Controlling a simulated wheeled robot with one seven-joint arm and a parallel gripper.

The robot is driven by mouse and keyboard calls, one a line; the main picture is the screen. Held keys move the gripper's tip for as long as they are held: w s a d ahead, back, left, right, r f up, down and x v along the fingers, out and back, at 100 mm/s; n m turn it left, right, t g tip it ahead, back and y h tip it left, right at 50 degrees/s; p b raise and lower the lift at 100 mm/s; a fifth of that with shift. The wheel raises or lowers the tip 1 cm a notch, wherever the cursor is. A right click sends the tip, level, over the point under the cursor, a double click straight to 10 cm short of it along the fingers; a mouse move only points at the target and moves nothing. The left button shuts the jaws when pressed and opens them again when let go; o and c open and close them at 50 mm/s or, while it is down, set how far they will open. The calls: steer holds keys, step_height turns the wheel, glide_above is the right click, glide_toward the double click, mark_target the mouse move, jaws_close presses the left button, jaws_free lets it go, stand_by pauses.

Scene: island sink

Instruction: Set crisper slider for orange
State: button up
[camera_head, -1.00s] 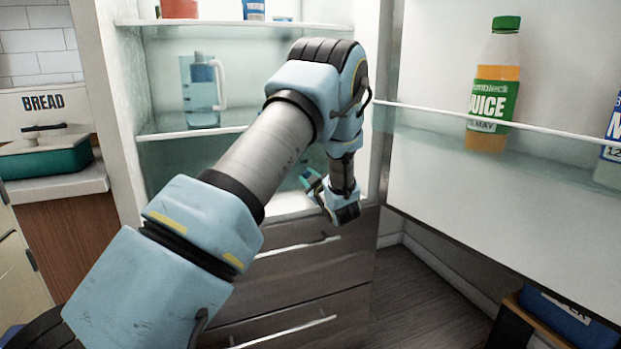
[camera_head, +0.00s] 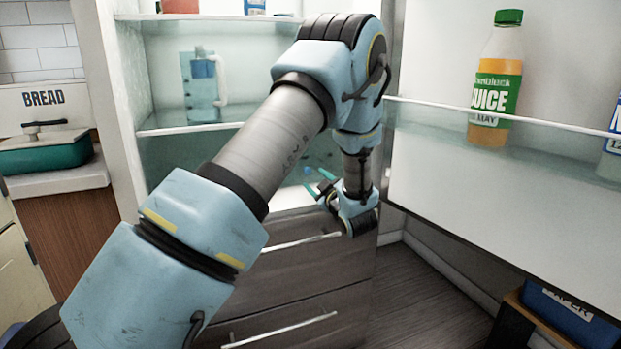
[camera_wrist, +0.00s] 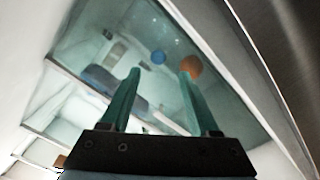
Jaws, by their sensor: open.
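My gripper (camera_head: 318,183) is in the lower part of the open fridge, in front of the back wall and just above the drawer fronts. Its two teal fingers are apart with nothing between them; they also show in the wrist view (camera_wrist: 160,74). Beyond the fingertips in the wrist view are a small round blue spot (camera_wrist: 158,57) and a larger round orange thing (camera_wrist: 191,67), partly behind the right finger. A blue spot (camera_head: 307,170) also shows near the fingertips in the head view. I cannot make out a crisper slider clearly.
A glass shelf (camera_head: 190,128) with a water jug (camera_head: 203,90) is above left of my gripper. The open fridge door on the right holds a juice bottle (camera_head: 495,80). Drawer fronts with bar handles (camera_head: 300,241) are below. A bread box (camera_head: 45,100) stands at far left.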

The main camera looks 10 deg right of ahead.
steer(key=shift+s+d, duration=0.2)
steer(key=shift+s, duration=1.65)
